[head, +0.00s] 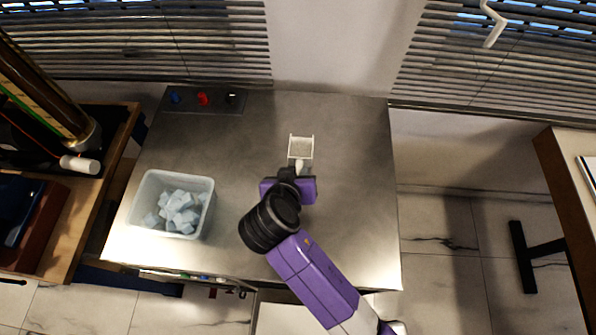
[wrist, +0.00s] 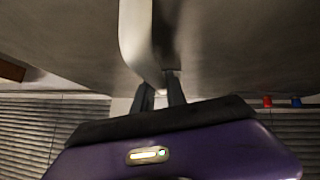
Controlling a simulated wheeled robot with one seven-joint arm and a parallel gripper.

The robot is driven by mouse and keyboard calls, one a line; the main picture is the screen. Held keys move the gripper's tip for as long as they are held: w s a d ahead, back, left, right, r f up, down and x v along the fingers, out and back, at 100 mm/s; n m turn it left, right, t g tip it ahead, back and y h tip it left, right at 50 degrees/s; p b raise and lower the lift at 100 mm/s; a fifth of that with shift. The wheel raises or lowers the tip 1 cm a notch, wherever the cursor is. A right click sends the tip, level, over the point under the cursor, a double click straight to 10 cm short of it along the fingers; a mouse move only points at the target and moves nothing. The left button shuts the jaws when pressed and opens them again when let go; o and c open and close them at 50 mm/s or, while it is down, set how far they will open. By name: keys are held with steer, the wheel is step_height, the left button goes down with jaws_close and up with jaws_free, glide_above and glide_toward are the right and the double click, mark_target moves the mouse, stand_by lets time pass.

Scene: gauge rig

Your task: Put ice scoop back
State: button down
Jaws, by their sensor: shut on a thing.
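The ice scoop (head: 301,149) is white, with a square, open-topped head facing away from me over the middle of the metal counter. My gripper (head: 297,172) is shut on the scoop's handle, which points back toward me. In the wrist view, my two dark fingers (wrist: 162,92) meet the pale handle (wrist: 134,35). I cannot tell how high the scoop is above the counter. A translucent white bin (head: 148,228) holds pale blue ice cubes (head: 179,211) at the counter's left front, apart from the scoop.
The metal counter (head: 350,190) is clear on its right side. A panel with blue, red (head: 203,98) and black knobs is at the back left. A wall with window blinds (head: 170,40) stands behind. A wooden table (head: 95,225) stands at the left.

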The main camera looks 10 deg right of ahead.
steer(key=shift+f, duration=0.2)
steer(key=c, duration=1.4)
jaws_free()
steer(key=shift+r, duration=0.1)
steer(key=shift+o, duration=0.2)
steer(key=shift+r, duration=0.25)
steer(key=b+v, duration=0.1)
steer(key=v, duration=1.1)
steer(key=shift+f, duration=0.15)
